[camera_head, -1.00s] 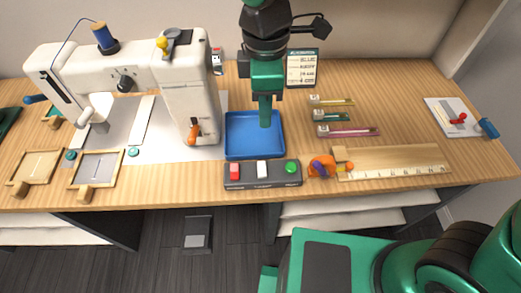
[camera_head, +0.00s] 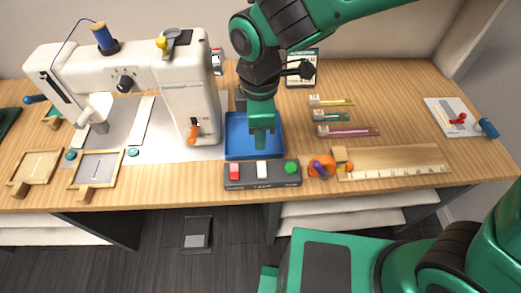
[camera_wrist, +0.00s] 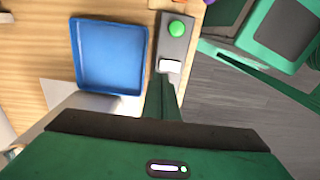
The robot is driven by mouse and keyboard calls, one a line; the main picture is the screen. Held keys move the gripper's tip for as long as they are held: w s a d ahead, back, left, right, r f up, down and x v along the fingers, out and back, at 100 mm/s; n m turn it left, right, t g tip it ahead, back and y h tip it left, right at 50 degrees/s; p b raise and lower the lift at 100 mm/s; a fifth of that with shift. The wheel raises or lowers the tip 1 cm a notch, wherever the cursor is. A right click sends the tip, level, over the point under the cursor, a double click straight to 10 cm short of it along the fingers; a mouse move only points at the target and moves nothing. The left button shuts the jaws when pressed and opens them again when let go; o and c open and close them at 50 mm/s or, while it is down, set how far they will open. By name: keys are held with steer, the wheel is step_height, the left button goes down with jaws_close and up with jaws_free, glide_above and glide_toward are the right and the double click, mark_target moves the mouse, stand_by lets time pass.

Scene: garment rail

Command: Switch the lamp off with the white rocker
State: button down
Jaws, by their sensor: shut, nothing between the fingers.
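My gripper (camera_head: 262,146) is shut and empty, pointing down over the front part of the blue tray, just behind the white rocker. In the wrist view my gripper (camera_wrist: 165,98) reaches toward the rocker; I cannot tell whether it touches. I cannot make out a lamp in either view.
A blue tray (camera_head: 234,153) lies right behind the panel. A white sewing machine (camera_head: 188,95) stands to the left. An orange and purple object (camera_head: 319,169) and a wooden ruler (camera_head: 395,174) lie to the right. The table's front edge is close to the panel.

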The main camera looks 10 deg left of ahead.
mark_target(260, 166)
step_height(260, 166, down, 6)
steer(key=shift+f, duration=0.25)
stand_by(0.4)
steer(key=shift+f, duration=0.15)
steer(key=shift+s, duration=0.1)
steer(key=shift+s+d+r, duration=0.2)
steer(key=shift+s+r, duration=0.15)
steer(key=shift+s, duration=0.25)
step_height(260, 166, up, 14)
steer(key=w, duration=0.2)
steer(key=shift+w+a, duration=0.15)
steer(key=shift+a, duration=0.15)
